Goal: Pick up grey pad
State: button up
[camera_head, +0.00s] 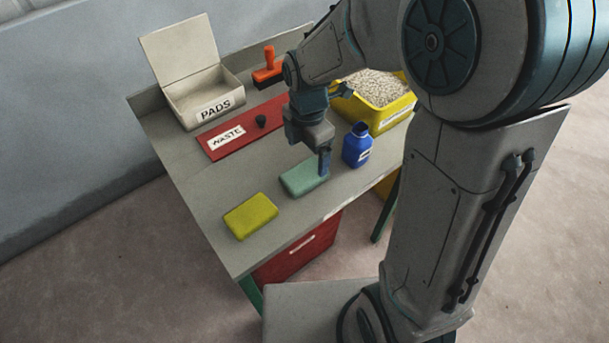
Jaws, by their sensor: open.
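A pale grey-green pad (300,180) lies flat on the table, and a yellow pad (251,216) lies to its left and nearer the front edge. No plainly grey pad shows. My gripper (323,168) points down at the right end of the grey-green pad, with nothing visible held in it. One finger shows clearly, overlapping the pad's right end in the picture; the other finger is hidden. I cannot tell whether the finger touches the pad. The gripper is open.
A blue bottle (357,146) stands close right of my gripper. Behind are a red WASTE lid (220,149) with a dark knob, an open PADS box (196,113), an orange-handled brush (268,69) and a yellow bin (388,119) of pale granules.

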aim_at(306, 172)
notch_tip(306, 172, down, 8)
jog(key=shift+w+a+f, duration=0.1)
jog(key=shift+w, duration=0.05)
jog(key=c, duration=1.1)
